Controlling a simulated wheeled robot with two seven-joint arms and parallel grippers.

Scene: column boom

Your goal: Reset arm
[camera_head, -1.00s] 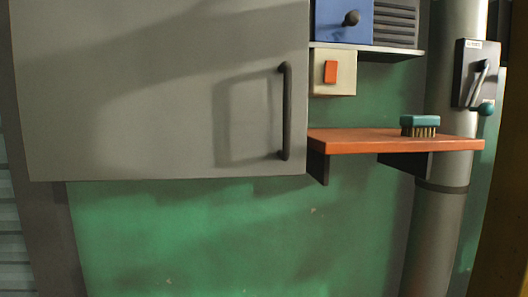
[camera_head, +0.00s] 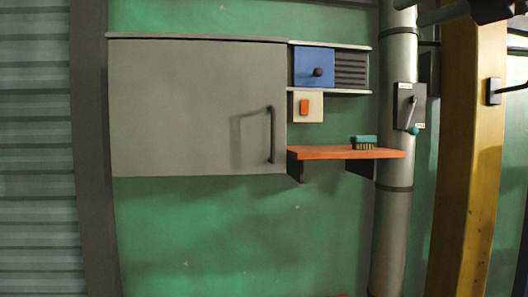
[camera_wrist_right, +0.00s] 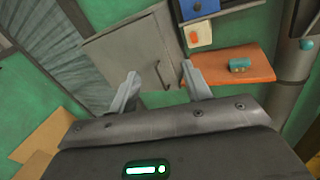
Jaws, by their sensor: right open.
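My right gripper (camera_wrist_right: 160,74) is open and empty in the right wrist view, its two grey fingers spread apart. The grey cabinet door (camera_wrist_right: 135,42) and its dark handle lie beyond the fingers, with no contact visible. In the head view, dark parts of what looks like my right arm show at the top right corner; the fingertips are hard to make out there. The grey cabinet (camera_head: 190,110) is shut, with a vertical dark handle (camera_head: 271,135) at its right. My left gripper is in neither view.
An orange shelf (camera_head: 320,153) holds a teal brush (camera_head: 364,142). Above are a red switch (camera_head: 304,107) and a blue panel with a knob (camera_head: 314,66). A grey column (camera_head: 393,220) carries a lever box (camera_head: 405,95). A yellow post (camera_head: 470,170) stands right.

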